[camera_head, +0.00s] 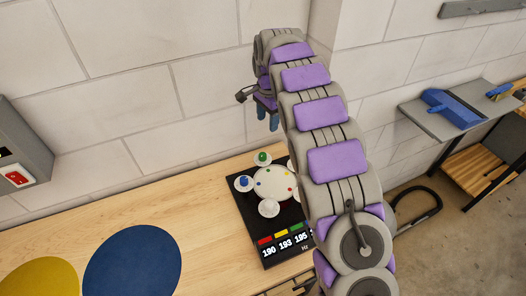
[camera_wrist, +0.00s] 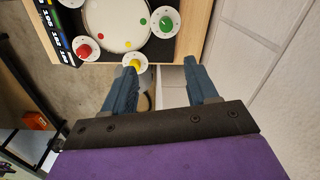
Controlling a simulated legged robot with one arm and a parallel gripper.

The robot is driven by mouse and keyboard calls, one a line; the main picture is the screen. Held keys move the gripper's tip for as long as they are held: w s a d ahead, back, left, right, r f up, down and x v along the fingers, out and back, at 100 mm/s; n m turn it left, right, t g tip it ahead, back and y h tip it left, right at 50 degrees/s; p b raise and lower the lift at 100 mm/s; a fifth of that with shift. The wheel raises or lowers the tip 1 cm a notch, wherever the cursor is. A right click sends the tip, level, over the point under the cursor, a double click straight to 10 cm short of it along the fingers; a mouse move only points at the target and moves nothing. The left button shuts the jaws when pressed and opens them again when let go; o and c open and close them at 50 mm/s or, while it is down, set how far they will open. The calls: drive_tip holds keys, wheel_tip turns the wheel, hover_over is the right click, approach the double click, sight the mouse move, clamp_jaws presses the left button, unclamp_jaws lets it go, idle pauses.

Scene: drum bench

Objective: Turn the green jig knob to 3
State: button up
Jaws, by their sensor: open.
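The green jig knob (camera_head: 263,157) sits on a round white dial at the back of a black jig board (camera_head: 245,218), beside a white drum disc (camera_head: 274,183). The wrist view shows the green knob (camera_wrist: 166,23) at the top; its dial marks are too small to read, so I cannot tell its setting. My gripper (camera_head: 268,118) hangs above and behind the board, near the wall. In the wrist view my gripper (camera_wrist: 161,66) is open and empty, its fingers apart from the green knob and pointing towards the board's edge.
A blue knob (camera_head: 243,181) is near the green one. A red knob (camera_wrist: 86,48) and a yellow knob (camera_wrist: 135,66) show in the wrist view. The wall (camera_head: 180,90) is close behind. Blue (camera_head: 132,264) and yellow (camera_head: 42,278) discs lie on the bench's left.

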sight(263, 154)
drive_tip(key=f, duration=0.6)
drive_tip(key=w+a+f+b, duration=0.1)
drive_tip(key=f, duration=1.1)
drive_tip(key=shift+w+a+f, duration=0.15)
drive_tip(key=shift+w+a, duration=0.05)
drive_tip(key=shift+w, duration=0.1)
drive_tip(key=c, duration=1.1)
